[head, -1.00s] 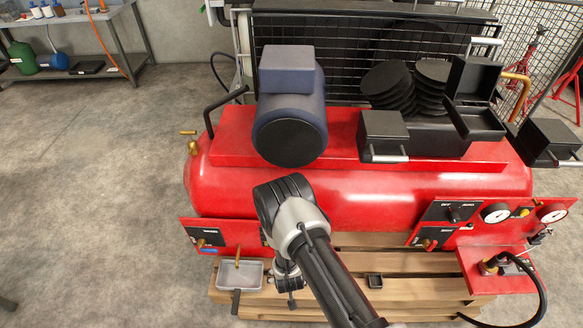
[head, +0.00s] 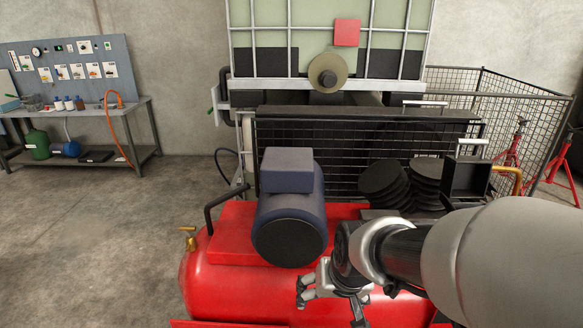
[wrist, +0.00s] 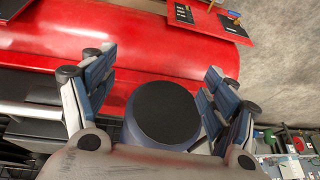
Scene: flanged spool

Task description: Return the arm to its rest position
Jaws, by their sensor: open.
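My gripper (head: 328,296) is low in the middle of the head view, in front of the red tank (head: 225,285) and just right of and below the blue motor (head: 288,205). My arm reaches in from the lower right. In the wrist view my gripper (wrist: 158,75) has its two blue-grey fingers spread wide, with nothing held between them. The motor's dark round end (wrist: 165,112) shows between the fingers in that view; I see no finger closed on it. My arm hides the right part of the tank in the head view.
Stacked black discs (head: 385,185) and an open black box (head: 465,180) stand behind my arm. A mesh guard (head: 340,150) and a caged tank with a round tan disc (head: 327,72) are at the back. A workbench (head: 135,105) is far left; the floor (head: 90,240) there is clear.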

